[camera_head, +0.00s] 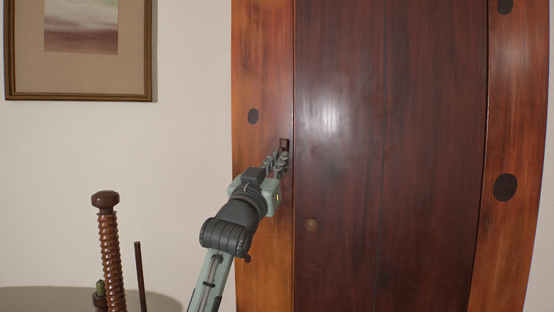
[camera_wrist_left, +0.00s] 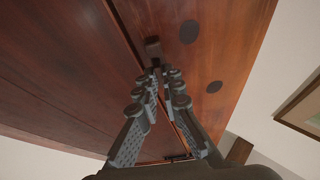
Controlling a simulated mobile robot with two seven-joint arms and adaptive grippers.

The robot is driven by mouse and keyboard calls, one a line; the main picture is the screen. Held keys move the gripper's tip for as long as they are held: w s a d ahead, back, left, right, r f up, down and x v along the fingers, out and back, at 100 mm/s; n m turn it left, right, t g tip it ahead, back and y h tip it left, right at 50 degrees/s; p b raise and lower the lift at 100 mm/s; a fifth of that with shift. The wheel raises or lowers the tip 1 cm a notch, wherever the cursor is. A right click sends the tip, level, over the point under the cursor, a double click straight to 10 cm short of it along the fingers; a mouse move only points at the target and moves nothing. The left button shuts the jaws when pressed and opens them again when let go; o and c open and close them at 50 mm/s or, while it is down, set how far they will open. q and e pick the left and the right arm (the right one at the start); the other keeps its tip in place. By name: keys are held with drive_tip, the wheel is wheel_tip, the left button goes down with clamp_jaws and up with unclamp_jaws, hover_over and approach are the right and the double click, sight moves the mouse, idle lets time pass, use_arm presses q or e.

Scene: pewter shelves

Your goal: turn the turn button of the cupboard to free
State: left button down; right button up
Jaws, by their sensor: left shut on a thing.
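The cupboard (camera_head: 345,120) has a dark red-brown door in a lighter orange-brown frame. Its turn button (camera_head: 284,143) is a small dark block at the door's left edge, partly hidden by my left gripper. My left gripper (camera_head: 281,157) reaches it from below left, and its fingers are shut on the button. In the left wrist view the turn button (camera_wrist_left: 153,47) shows just beyond the fingertips of the left gripper (camera_wrist_left: 160,70). The door looks closed. My right gripper is in neither view.
A round wooden knob (camera_head: 312,225) sits on the door below the turn button. A dark wooden screw-like post (camera_head: 110,250) and a thin rod (camera_head: 140,277) stand at the lower left. A framed picture (camera_head: 80,97) hangs on the pale wall.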

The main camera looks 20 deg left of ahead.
use_arm(q)
drive_tip(key=shift+n, duration=0.6)
drive_tip(key=c, duration=1.7)
unclamp_jaws()
drive_tip(key=v, duration=1.2)
drive_tip(key=shift+d, duration=0.2)
